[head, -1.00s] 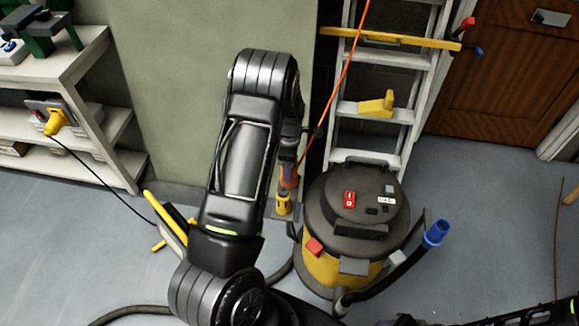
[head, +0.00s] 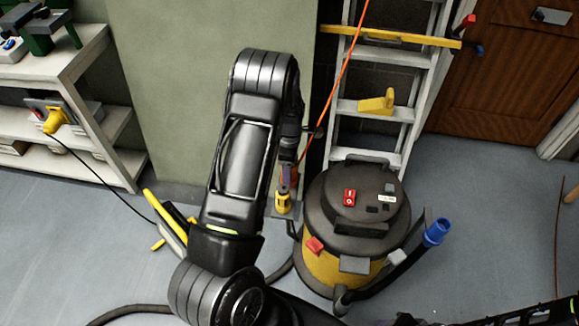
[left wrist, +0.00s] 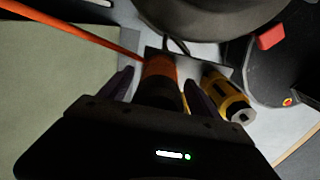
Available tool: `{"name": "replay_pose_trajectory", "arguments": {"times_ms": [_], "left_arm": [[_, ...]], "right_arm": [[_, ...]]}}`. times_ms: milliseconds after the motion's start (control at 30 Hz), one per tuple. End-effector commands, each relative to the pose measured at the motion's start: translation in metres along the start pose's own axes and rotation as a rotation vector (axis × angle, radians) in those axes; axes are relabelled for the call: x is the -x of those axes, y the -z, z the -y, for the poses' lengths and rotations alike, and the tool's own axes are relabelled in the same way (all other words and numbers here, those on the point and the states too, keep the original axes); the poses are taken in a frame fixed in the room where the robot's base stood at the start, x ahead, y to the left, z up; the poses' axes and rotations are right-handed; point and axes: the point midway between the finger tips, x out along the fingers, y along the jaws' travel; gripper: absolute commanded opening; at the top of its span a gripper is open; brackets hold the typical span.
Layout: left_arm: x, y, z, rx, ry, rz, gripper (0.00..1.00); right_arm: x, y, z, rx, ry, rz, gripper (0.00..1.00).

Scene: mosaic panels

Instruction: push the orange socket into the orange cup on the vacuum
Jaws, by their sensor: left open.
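The yellow and black vacuum (head: 325,262) stands upright on the floor right of my left arm. In the left wrist view, an orange cylinder (left wrist: 160,70) with a dark near end lies between the two fingers of my left gripper (left wrist: 158,88), which is open around it. An orange cable meets this cylinder. I cannot tell socket from cup there; the head view shows only a small orange patch (head: 289,176) beside the vacuum, mostly behind my arm. A dark piece of my right arm shows at the bottom right edge; its fingers are not clear.
A yellow and black tool (left wrist: 228,95) sits just right of the left gripper. The orange cable (head: 345,70) runs up past the ladder (head: 386,105). A blue-ended hose (head: 436,232) sticks out at the vacuum's right.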

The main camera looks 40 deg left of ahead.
Motion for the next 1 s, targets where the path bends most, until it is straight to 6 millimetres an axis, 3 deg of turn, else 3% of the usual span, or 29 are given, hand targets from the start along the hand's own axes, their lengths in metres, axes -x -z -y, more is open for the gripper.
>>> {"name": "replay_pose_trajectory", "arguments": {"times_ms": [267, 700, 1000], "left_arm": [[0.011, 0.000, -0.001, 0.000, -0.001, 0.000, 0.72], [0.074, 0.000, -0.001, 0.000, -0.002, 0.001, 0.72], [0.078, 0.000, 0.000, 0.000, 0.000, 0.000, 0.72]], "right_arm": [[0.001, 0.000, 0.000, 0.002, -0.001, 0.000, 0.36], [0.003, 0.000, 0.001, 0.001, -0.001, 0.000, 0.36], [0.003, 0.000, 0.001, 0.001, -0.001, 0.000, 0.36]]}}
